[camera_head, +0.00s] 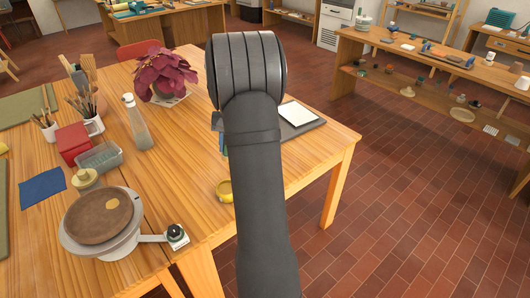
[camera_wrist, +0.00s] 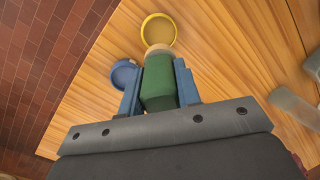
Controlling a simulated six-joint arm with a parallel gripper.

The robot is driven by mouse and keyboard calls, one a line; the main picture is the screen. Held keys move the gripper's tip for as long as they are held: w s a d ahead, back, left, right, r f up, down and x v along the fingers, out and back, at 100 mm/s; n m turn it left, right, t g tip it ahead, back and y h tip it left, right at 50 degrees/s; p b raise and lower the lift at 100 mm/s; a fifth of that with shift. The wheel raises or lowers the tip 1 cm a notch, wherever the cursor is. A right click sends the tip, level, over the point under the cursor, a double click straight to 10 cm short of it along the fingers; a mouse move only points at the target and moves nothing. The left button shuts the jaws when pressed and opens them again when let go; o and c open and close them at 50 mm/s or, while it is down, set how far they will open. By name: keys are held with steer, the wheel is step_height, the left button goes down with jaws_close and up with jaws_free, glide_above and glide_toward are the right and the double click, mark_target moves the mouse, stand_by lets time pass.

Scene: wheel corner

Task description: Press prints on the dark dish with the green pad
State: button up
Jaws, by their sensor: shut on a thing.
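The dark dish (camera_head: 98,217) is a round brown disc on a pale wheel at the lower left of the head view. One small yellow-tan spot (camera_head: 112,203) shows on its top, right of the middle. My gripper (camera_wrist: 158,82) is shut on the green pad (camera_wrist: 158,88), a green block with a tan end, between its blue fingers. The dark dish is out of the wrist view.
The yellow dish (camera_head: 225,190) stands near the table's front edge. A blue round dish (camera_wrist: 124,75) is beside it. A knob arm (camera_head: 177,237) juts right from the wheel. A bottle (camera_head: 136,123), a plant (camera_head: 165,77), a clear box (camera_head: 100,158) and brush pots stand behind.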

steer(key=s+a+r+n+h, duration=0.1)
steer(key=s+a+n, duration=0.15)
steer(key=a, duration=0.45)
steer(key=s+a+n, duration=0.2)
steer(key=s+a, duration=0.2)
steer(key=a, duration=0.3)
steer(key=n+t, duration=0.2)
steer(key=n, duration=0.9)
glide_above(88, 227)
steer(key=shift+f, duration=1.4)
steer(key=shift+f, duration=0.65)
steer(key=shift+r, duration=0.15)
step_height(88, 227, up, 7)
